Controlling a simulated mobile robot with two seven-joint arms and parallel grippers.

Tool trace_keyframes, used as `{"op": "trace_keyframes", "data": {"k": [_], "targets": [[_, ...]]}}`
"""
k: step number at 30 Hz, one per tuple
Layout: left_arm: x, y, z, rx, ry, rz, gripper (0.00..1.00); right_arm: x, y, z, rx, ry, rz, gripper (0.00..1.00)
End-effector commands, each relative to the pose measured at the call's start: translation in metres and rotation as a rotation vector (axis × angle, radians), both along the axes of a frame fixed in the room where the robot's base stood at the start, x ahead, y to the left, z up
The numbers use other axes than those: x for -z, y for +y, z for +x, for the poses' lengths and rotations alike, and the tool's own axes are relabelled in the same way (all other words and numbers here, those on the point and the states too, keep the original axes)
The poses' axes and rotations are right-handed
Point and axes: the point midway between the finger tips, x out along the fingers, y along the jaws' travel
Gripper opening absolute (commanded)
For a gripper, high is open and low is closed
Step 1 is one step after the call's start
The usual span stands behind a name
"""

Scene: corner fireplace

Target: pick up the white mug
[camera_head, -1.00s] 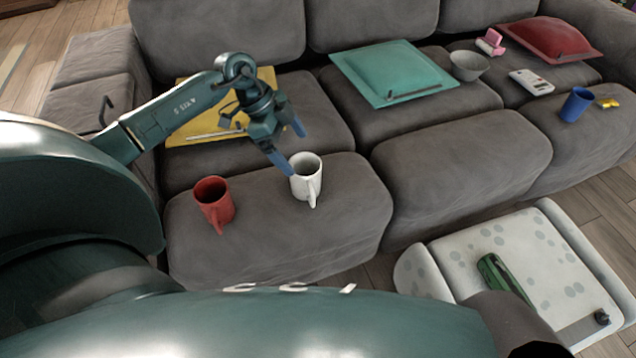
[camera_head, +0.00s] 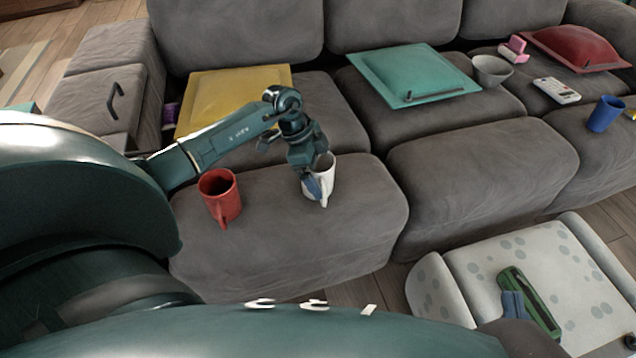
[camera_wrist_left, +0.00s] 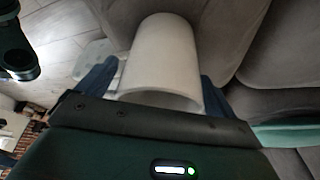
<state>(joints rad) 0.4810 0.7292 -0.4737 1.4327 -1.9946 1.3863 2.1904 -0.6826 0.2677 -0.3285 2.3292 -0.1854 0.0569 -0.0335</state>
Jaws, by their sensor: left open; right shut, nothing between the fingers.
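The white mug (camera_head: 328,179) stands upright on the front seat cushion, its handle toward the front. My left gripper (camera_head: 316,182) is down at the mug, partly covering it in the head view. In the left wrist view the mug (camera_wrist_left: 163,58) lies between the two open blue fingers of the left gripper (camera_wrist_left: 155,82), one on each side. I cannot tell whether either finger touches it. My right gripper (camera_head: 513,304) is shut and empty at the lower right, over the pale spotted seat and beside a green object.
A red mug (camera_head: 220,196) stands close to the left of the white mug. A yellow cushion (camera_head: 235,95) and a teal cushion (camera_head: 410,70) lie behind. A grey bowl (camera_head: 491,69) and blue cup (camera_head: 605,114) are farther right. The green object (camera_head: 540,308) lies on the spotted seat (camera_head: 470,275).

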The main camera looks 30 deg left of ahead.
Motion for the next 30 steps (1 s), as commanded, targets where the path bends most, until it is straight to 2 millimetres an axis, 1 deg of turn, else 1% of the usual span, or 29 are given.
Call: {"op": "trace_keyframes", "data": {"k": [1,3,10,11,30], "targets": [[0.0073,-0.0018,0.0006,-0.001,0.001,0.001,0.93,0.002,0.0012,-0.0007,-0.007,-0.016,0.001,0.0],[0.0104,-0.0031,0.0012,-0.001,0.0,0.001,0.93,0.0008,0.0021,-0.0013,-0.011,-0.028,0.003,0.0],[0.0104,-0.0036,0.0011,0.0,0.001,0.002,0.93,-0.001,0.0025,-0.0016,-0.013,-0.033,0.004,0.0],[0.0104,-0.0036,0.0011,0.0,0.001,0.002,0.91,-0.0009,0.0024,-0.0015,-0.013,-0.033,0.004,0.0],[0.0102,-0.0035,0.0008,0.0,0.001,0.002,0.39,-0.0005,0.0025,-0.0015,-0.013,-0.031,0.003,0.0]]}}
